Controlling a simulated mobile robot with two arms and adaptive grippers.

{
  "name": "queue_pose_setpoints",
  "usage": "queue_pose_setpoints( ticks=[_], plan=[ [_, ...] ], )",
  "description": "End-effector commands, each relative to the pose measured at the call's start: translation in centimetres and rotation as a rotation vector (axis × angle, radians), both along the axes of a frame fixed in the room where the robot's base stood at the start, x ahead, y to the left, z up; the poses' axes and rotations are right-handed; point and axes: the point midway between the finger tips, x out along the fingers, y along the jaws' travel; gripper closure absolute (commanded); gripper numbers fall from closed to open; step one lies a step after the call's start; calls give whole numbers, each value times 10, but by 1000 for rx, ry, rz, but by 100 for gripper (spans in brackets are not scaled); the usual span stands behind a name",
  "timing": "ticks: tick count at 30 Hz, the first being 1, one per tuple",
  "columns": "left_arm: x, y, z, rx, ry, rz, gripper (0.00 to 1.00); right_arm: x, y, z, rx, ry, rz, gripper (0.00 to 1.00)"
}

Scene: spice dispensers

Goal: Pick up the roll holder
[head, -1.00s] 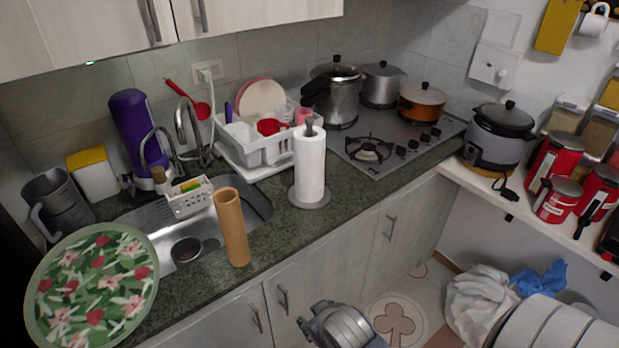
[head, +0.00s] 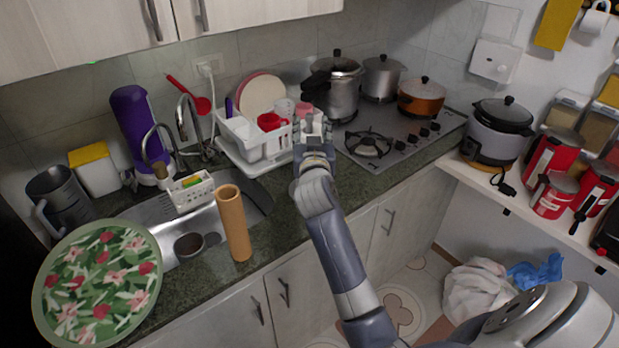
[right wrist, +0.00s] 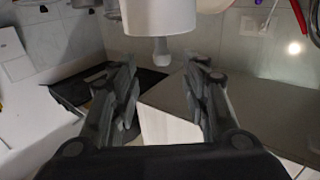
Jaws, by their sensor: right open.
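The roll holder is hidden behind my right gripper and forearm in the head view. In the right wrist view its white paper roll (right wrist: 158,17) shows at the top centre, with the holder's grey knob (right wrist: 161,52) pointing down in the picture. My right gripper (head: 312,126) is at the roll's place on the counter in the head view. In the right wrist view its two fingers (right wrist: 163,88) are spread apart, one on each side below the knob, with nothing between them. The holder's base is out of sight. My left gripper is not in view.
A white dish rack (head: 254,153) stands just left and behind the gripper. The stove (head: 392,147) is to the right, with pots at its back. A tan cylinder (head: 233,224) stands upright by the sink (head: 160,215). A floral round tray (head: 56,250) is at far left.

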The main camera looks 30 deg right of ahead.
Motion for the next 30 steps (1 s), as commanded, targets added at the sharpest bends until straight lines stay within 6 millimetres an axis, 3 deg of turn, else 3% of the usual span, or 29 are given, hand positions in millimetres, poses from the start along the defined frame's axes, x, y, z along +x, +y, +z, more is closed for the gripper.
queue_pose_setpoints(
  ticks=[11, 21, 30],
  plan=[
    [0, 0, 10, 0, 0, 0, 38, 21, -13, -1, 0, 4, -1, 58],
    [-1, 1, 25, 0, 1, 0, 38, 54, -30, -5, -1, 3, -1, 58],
    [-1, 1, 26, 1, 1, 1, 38, 61, -34, -7, -1, 3, 0, 58]
  ],
)
